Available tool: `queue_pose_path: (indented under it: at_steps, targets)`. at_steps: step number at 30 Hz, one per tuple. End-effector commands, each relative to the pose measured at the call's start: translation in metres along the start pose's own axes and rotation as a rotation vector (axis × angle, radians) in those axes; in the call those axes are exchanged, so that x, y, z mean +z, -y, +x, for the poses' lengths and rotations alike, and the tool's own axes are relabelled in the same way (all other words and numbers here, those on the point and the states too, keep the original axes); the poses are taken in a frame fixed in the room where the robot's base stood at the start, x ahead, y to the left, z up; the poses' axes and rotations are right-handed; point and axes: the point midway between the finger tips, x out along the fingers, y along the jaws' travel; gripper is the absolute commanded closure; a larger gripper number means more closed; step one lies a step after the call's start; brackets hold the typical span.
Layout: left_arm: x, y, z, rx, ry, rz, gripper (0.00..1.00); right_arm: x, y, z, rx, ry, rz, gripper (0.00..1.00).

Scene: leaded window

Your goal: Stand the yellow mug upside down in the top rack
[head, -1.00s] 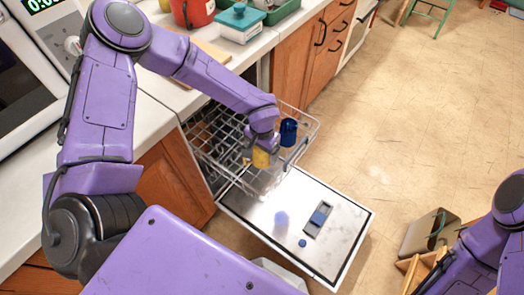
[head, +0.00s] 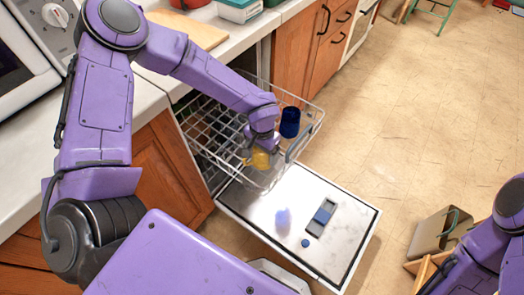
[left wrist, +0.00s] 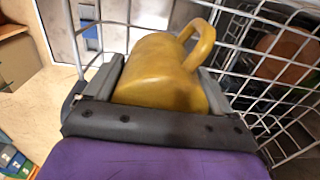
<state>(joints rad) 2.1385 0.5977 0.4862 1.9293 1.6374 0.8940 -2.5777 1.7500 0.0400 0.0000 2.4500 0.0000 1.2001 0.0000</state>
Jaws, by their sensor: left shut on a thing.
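The yellow mug (head: 260,160) is in my left gripper (head: 258,152), at the near front part of the wire top rack (head: 203,122). In the left wrist view the mug (left wrist: 155,75) sits between the two grey fingers (left wrist: 160,88), with its handle (left wrist: 202,45) pointing up and right. Its mouth is not visible, and I cannot tell whether it touches the rack's wires. A dark blue cup (head: 289,122) stands in the rack, just right of my left gripper. My right arm shows at the right edge, but its gripper is out of view.
The dishwasher door (head: 270,235) lies open below the rack. The counter (head: 150,105) runs along the left, with a wooden board (head: 185,30) on it. A grey-brown bin (head: 440,230) stands on the floor at right.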

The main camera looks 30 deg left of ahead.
Motion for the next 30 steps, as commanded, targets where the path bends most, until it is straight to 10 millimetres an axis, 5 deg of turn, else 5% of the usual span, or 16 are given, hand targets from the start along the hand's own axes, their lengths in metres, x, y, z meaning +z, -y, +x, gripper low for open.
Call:
queue_pose_path:
  at_steps: [19, 20, 21, 30]
  targets:
    - [0.000, 0.000, 0.013, 0.001, -0.001, 0.000, 0.58, 0.001, 0.000, 0.003, 0.000, 0.000, 0.000, 0.58]
    - [-0.001, 0.000, 0.012, 0.001, -0.001, 0.000, 0.09, 0.001, 0.000, 0.003, 0.000, 0.000, 0.000, 0.58]
    - [-0.001, 0.000, 0.012, 0.001, -0.001, 0.000, 0.00, 0.001, 0.000, 0.003, 0.000, 0.000, 0.000, 0.58]
    - [-0.001, 0.000, 0.003, 0.000, -0.002, -0.001, 0.00, 0.000, 0.000, 0.000, 0.000, 0.000, 0.000, 0.58]
